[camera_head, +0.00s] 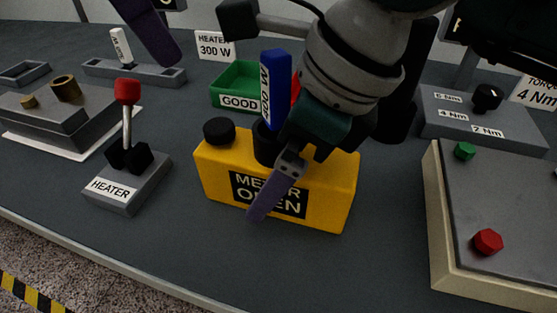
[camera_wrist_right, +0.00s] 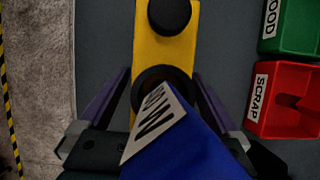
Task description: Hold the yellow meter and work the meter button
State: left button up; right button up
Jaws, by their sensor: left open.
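The yellow meter (camera_head: 335,205) stands on the table, its label reading METER with a second word partly covered, probably OPEN. A black round button (camera_head: 219,131) is on its top left; it also shows in the right wrist view (camera_wrist_right: 170,14). A blue 400 W spindle (camera_head: 276,85) stands upright in the meter's black socket (camera_head: 266,143). My right gripper (camera_wrist_right: 164,72) straddles the meter near the socket, one finger in front of the label and one behind. Small gaps show beside the meter, so it looks open. My left gripper (camera_head: 152,30) is open at top left, mostly out of frame.
A green GOOD bin (camera_head: 237,84) and a red SCRAP bin (camera_wrist_right: 285,88) are behind the meter. The HEATER box (camera_head: 128,187) with a red-knobbed lever stands left. A panel with green and red buttons (camera_head: 495,200) is at right. Table in front of the meter is clear.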

jog(key=c, duration=1.5)
pick_arm(q)
grip_shut()
dwell(0.9)
